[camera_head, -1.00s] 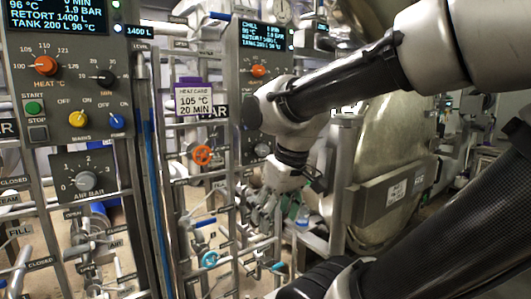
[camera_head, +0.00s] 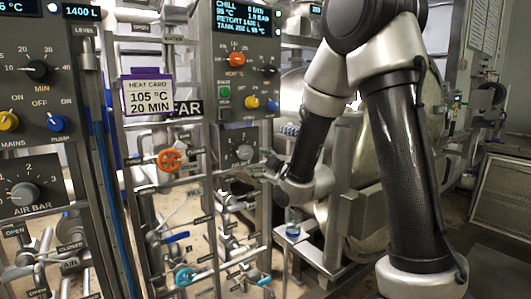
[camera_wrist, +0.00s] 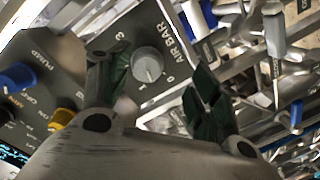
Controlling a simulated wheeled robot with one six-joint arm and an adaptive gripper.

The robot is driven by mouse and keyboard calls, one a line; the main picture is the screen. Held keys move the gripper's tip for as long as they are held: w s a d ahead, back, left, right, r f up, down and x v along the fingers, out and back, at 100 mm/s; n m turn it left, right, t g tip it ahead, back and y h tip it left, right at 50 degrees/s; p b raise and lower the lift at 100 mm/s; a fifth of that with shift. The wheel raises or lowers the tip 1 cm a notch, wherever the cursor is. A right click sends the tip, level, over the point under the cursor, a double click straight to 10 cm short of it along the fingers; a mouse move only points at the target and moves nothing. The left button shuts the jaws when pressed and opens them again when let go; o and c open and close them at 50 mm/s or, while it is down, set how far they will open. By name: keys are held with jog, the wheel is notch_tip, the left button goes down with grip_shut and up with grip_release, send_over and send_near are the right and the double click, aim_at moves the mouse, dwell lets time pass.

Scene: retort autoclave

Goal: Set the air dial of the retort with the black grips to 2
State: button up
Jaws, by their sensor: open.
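The air dial (camera_head: 243,152) of the second panel is a grey knob on a dark plate, beside my gripper (camera_head: 270,165). In the wrist view the knob (camera_wrist: 147,64) shows between my two dark green fingers (camera_wrist: 152,75), under the label AIR BAR. The numbers 0, 1 and 3 can be read around it; the 2 is not clear. A pale mark on the knob seems to face the 0 to 1 side. My gripper is open, and the fingers appear apart from the knob. Which retort has black grips I cannot tell.
Another air dial (camera_head: 27,195) is on the left panel. An orange handwheel (camera_head: 170,160) and a blue handwheel (camera_head: 184,276) are on pipes between the panels. In the wrist view, a blue pump switch (camera_wrist: 18,77) and a yellow switch (camera_wrist: 62,118) are near the left finger.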

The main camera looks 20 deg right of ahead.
aim_at(248, 154)
jog(key=shift+n+t, duration=0.4)
jog(key=w+a, duration=0.1)
jog(key=w, duration=0.1)
jog(key=w+r, duration=0.1)
jog(key=w, duration=0.2)
jog(key=w+a+r, duration=0.1)
jog(key=w, duration=0.1)
jog(key=shift+w+a, duration=0.25)
jog(key=shift+a, duration=0.05)
jog(key=c, duration=1)
